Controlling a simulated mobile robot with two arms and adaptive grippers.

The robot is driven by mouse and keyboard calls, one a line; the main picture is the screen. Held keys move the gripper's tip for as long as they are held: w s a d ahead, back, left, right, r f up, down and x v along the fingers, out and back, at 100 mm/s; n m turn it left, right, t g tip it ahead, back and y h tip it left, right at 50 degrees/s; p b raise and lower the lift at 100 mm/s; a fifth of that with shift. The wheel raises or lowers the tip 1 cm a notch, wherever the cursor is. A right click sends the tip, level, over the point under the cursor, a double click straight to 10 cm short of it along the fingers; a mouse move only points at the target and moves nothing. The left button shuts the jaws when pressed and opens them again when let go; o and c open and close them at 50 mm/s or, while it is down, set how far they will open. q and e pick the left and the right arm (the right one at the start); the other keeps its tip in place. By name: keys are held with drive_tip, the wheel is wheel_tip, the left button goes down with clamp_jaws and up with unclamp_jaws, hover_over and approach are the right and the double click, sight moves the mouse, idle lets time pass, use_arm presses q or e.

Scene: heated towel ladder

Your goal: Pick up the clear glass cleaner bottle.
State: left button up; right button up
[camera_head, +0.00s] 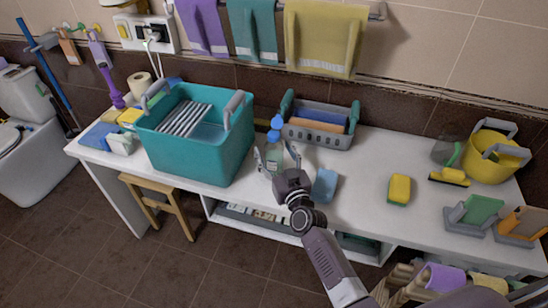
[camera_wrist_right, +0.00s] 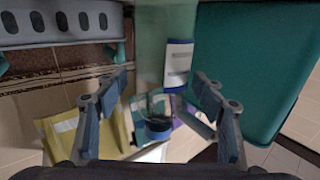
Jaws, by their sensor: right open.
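The clear glass cleaner bottle (camera_head: 274,152) stands upright on the white bench, between the teal tub and the grey basket. It has a blue top and a see-through body. My right gripper (camera_head: 278,168) is at the bottle, its two fingers open on either side of it. In the right wrist view, where the scene appears upside down, the bottle (camera_wrist_right: 165,45) with its white and blue label lies between the open fingers of my right gripper (camera_wrist_right: 162,92). I cannot tell whether the fingers touch it. My left gripper is out of view.
The teal tub (camera_head: 185,150) stands close left of the bottle, and the grey basket (camera_head: 318,136) close behind right. A blue sponge (camera_head: 325,185) and a yellow sponge (camera_head: 399,190) lie to the right. Towels (camera_head: 325,38) hang behind. Bench space between the sponges is clear.

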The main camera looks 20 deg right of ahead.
drive_tip(key=shift+s, duration=0.1)
drive_tip(key=shift+c, duration=0.7)
drive_tip(key=shift+r, duration=0.1)
drive_tip(key=c, duration=1.4)
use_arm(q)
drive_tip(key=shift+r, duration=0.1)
use_arm(e)
drive_tip(key=shift+r, duration=0.1)
